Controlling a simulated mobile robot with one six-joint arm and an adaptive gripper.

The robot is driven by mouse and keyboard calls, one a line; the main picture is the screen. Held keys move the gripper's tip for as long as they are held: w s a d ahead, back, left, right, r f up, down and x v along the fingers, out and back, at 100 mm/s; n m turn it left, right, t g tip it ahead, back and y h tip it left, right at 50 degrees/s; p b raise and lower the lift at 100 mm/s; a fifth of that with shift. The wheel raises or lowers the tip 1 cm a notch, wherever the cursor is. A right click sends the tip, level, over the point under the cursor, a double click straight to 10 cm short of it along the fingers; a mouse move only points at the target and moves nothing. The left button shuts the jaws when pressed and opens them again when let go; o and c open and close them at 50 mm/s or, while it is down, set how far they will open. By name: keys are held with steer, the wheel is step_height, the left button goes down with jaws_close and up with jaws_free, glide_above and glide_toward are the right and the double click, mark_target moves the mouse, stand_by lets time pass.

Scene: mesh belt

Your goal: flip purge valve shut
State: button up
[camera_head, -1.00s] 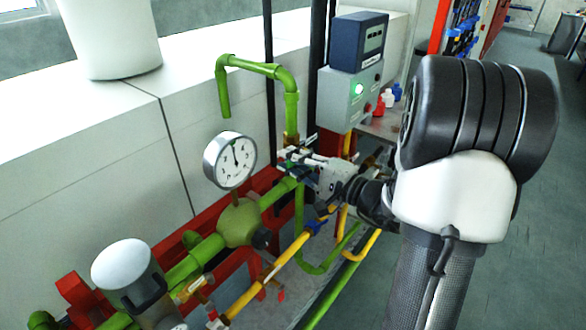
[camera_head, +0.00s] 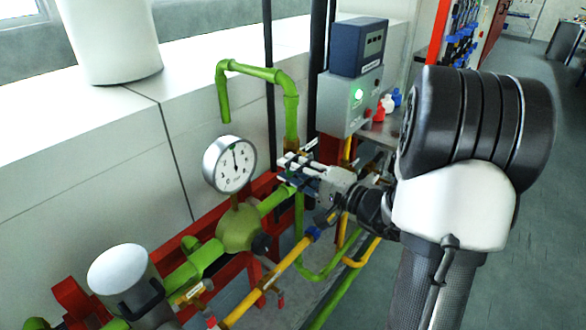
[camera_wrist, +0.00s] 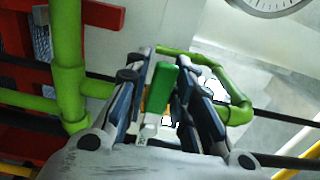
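A green lever handle (camera_wrist: 160,88), which seems to be the purge valve's, stands between the two fingers of my gripper (camera_wrist: 166,85) in the wrist view. The fingers are drawn in close on both sides of it and appear to hold it. In the head view my gripper (camera_head: 292,166) is at the green pipework, right of the pressure gauge (camera_head: 229,164). The handle is hidden there behind the fingers, and the valve body cannot be made out.
A green pipe bend (camera_head: 262,72) rises close behind my gripper. A yellow pipe (camera_head: 268,278) runs below it. A grey box with a lit green lamp (camera_head: 349,98) stands to the right. A red frame (camera_head: 72,299) and a white-topped cylinder (camera_head: 120,270) are at lower left.

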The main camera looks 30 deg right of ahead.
steer(key=o, duration=0.3)
steer(key=v, duration=1.2)
steer(key=shift+r, duration=0.1)
steer(key=shift+a, duration=0.15)
